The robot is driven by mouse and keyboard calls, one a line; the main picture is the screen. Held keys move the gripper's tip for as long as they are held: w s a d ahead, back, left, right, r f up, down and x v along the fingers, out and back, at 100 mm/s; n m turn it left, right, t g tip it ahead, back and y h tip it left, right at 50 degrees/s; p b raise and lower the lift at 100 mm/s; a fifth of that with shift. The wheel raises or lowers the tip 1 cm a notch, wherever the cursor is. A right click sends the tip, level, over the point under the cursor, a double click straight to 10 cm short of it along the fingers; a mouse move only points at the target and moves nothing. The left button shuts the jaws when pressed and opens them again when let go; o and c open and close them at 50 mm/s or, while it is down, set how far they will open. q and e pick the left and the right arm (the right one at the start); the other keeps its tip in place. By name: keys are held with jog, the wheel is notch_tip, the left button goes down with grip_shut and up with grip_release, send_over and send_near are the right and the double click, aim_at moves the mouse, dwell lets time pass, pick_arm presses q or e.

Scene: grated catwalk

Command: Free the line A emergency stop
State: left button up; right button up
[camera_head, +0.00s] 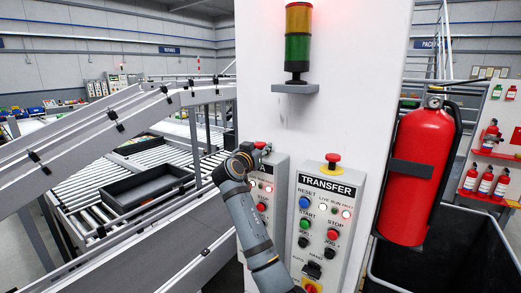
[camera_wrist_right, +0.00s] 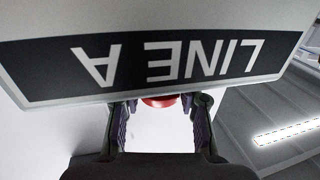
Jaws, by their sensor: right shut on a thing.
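The line A panel (camera_head: 279,172) is a grey control box on the white column, partly covered by my right arm. Its red emergency stop (camera_head: 260,145) shows as a small red patch at the top, beside my right gripper (camera_head: 255,151). In the right wrist view the upside-down LINE A label (camera_wrist_right: 150,66) fills the upper part. A red sliver of the emergency stop (camera_wrist_right: 162,101) shows between the fingers of my right gripper (camera_wrist_right: 160,108), which is shut on it. The rest of the button is hidden behind the panel edge. My left gripper is not in view.
The TRANSFER panel (camera_head: 325,215) stands close on the right with its own red emergency stop (camera_head: 333,159). A stack light (camera_head: 298,40) is above. A fire extinguisher (camera_head: 414,175) hangs at right; conveyors (camera_head: 100,190) run left.

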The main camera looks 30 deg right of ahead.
jog(key=shift+r+b, duration=0.3)
jog(key=shift+r, duration=0.5)
jog(key=o, duration=1.2)
jog(key=shift+a, duration=0.1)
jog(key=shift+f, duration=0.1)
jog(key=shift+s+a, duration=0.25)
jog(key=shift+a, duration=0.1)
jog(key=v, duration=1.1)
jog(key=shift+s, duration=0.15)
